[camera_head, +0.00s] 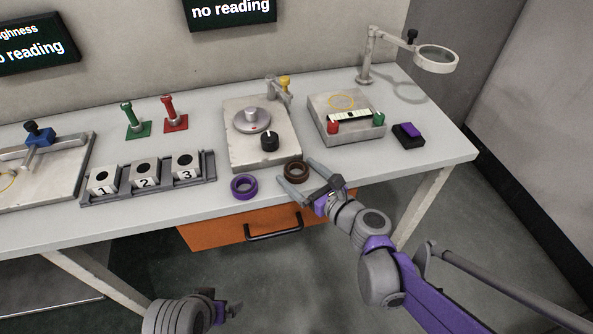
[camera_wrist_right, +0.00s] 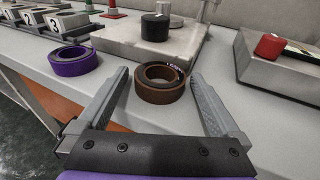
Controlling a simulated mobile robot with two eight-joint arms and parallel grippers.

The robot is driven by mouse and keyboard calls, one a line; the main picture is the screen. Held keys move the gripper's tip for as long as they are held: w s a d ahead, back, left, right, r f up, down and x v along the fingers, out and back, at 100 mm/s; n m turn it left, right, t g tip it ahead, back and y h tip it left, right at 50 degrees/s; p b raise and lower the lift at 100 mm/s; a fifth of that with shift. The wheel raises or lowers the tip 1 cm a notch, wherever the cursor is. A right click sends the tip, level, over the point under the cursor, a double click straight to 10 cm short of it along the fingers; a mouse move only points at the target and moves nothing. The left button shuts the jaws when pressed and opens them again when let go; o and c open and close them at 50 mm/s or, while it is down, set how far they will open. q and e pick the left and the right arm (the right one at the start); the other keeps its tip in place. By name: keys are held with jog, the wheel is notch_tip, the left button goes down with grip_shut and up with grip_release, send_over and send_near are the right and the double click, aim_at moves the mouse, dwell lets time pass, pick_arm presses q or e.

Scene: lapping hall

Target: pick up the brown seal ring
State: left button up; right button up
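The brown seal ring (camera_head: 296,179) lies flat on the table near its front edge, in front of the grey lapping plate. In the right wrist view the brown seal ring (camera_wrist_right: 160,97) appears between the fingertips, with a gap on each side. My right gripper (camera_head: 293,164) is open, with its fingers on either side of the ring and apparently not touching it. It also shows in the right wrist view (camera_wrist_right: 158,74). My left gripper (camera_head: 232,309) hangs low in front of the table at the bottom; its finger opening is unclear.
A purple ring (camera_head: 244,194) lies just left of the brown one. A machine with a black knob (camera_head: 269,141) stands behind it. A gauge block with red and green knobs (camera_head: 352,136) stands at right. A numbered rack (camera_head: 205,177) stands left. An orange drawer (camera_head: 215,236) is below.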

jog(key=c, duration=1.3)
jog(key=shift+r, duration=0.1)
